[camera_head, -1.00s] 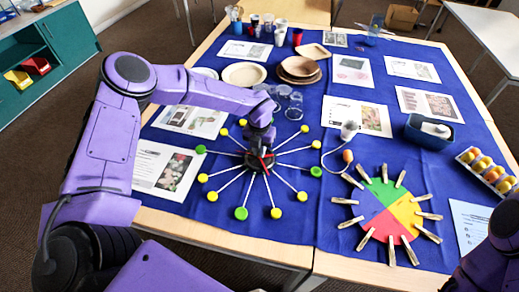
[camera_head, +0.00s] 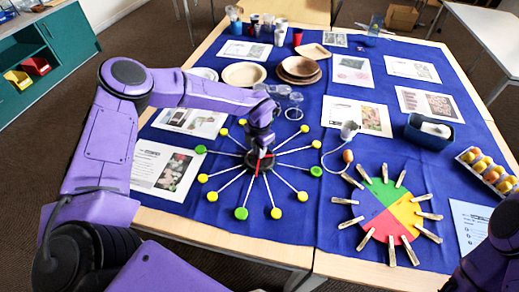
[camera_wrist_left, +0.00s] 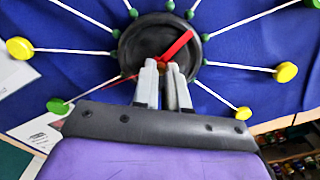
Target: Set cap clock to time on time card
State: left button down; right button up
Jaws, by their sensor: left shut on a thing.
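The cap clock is a dark round hub (camera_head: 251,168) with white spokes ending in yellow and green caps. It lies on the blue cloth at the table's front left. In the left wrist view the hub (camera_wrist_left: 133,45) carries a red hand (camera_wrist_left: 178,46), and a thin red piece shows at its lower left edge. My left gripper (camera_head: 261,152) points down over the hub. Its fingertips (camera_wrist_left: 164,66) are close together on the red hand, hiding part of it. A white sheet (camera_head: 470,224) lies at the right; I cannot tell which paper is the time card. My right gripper is out of view.
A coloured disc (camera_head: 386,214) with clothespins around it lies right of the clock. Picture sheets, plates (camera_head: 300,67), clear cups (camera_head: 294,106) and a lamp-like item (camera_head: 348,130) stand behind.

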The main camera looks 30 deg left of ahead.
pick_arm(q)
jog(key=shift+m, duration=0.6)
jog(key=c, duration=1.1)
grip_release()
jog(key=shift+c, duration=0.2)
notch_tip(320, 180, up, 10)
jog(key=b, duration=0.1)
jog(key=shift+r+b, duration=0.25)
jog(key=shift+b, duration=0.05)
